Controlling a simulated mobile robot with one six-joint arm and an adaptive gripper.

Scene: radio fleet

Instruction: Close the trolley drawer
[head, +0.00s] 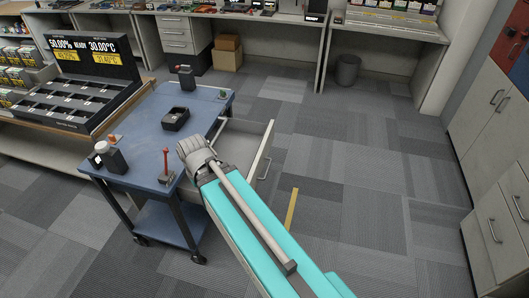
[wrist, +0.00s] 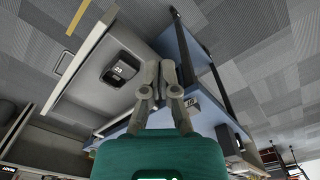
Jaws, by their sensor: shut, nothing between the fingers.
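The blue trolley (head: 140,125) stands at the left in the head view. Its pale drawer (head: 244,127) is pulled out to the right, and my arm hides part of it. In the wrist view the open drawer (wrist: 135,48) has a dark device marked 23 (wrist: 118,70) inside. The drawer handle (wrist: 62,62) is on the outer face of its front panel. It also shows in the head view (head: 266,165). My gripper (wrist: 161,66) is shut and empty, its fingertips seen over the drawer's trolley-side end, near the blue frame. I cannot tell whether they touch. The fingers are hidden in the head view.
A black charging rack (head: 95,85) on a bench stands left of the trolley. Radios and a red-handled item (head: 167,168) stand on the trolley top. Cabinets (head: 490,215) line the right side. Carpet right of the drawer is open, with a yellow strip (head: 292,208).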

